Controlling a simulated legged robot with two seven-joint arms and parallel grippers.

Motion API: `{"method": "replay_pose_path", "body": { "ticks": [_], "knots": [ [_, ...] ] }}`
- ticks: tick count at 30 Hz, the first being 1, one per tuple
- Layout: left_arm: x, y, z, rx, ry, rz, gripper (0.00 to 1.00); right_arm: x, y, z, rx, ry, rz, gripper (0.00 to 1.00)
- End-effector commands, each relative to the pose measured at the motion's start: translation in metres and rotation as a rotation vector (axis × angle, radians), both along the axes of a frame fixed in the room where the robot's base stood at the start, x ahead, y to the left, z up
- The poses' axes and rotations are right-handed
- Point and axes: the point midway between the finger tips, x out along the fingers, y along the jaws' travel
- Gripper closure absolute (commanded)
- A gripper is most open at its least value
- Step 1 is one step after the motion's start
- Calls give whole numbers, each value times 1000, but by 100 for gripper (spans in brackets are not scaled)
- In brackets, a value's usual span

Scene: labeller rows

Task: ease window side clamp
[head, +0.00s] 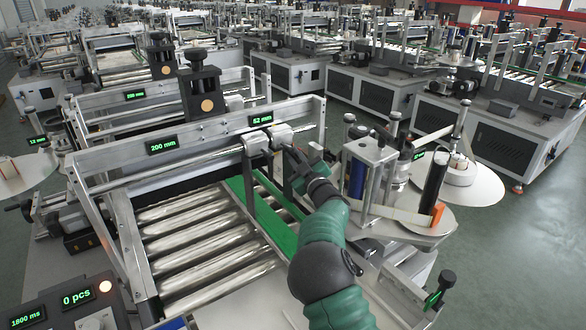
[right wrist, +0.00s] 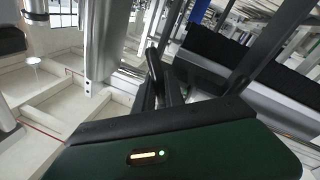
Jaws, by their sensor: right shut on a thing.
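A labeller with a silver cross rail (head: 200,135) stands in front of me. Two grey clamp blocks sit near the rail's right end under the 52 mm display: a left block (head: 257,144) and a right block (head: 282,133). My right gripper (head: 293,158) reaches in from below, beside the right block, and is shut on a small dark part, apparently that clamp's handle. In the right wrist view a dark upright lever (right wrist: 155,72) shows beyond the green gripper body. The exact grip is partly hidden by the gripper itself. My left gripper is not in view.
Metal rollers (head: 195,240) and a green belt (head: 270,215) lie below the rail. A black-knobbed post (head: 201,85) rises behind it. A label reel stand (head: 370,175) is close right of my arm. Other labellers (head: 370,85) fill the background; grey floor is open at right.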

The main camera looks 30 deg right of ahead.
Motion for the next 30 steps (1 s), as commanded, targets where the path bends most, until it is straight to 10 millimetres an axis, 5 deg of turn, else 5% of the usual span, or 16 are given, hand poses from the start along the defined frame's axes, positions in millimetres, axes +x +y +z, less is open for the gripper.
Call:
{"method": "replay_pose_path", "body": {
  "ticks": [9,27,28,30],
  "knots": [
    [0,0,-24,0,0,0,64,1,-2,-1,-160,-19,3,100],
    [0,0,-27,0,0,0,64,1,-4,1,-205,-22,2,100],
    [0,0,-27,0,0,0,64,1,-4,1,-205,-22,2,83],
    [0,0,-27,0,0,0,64,1,-4,1,-204,-23,3,74]
  ]
}}
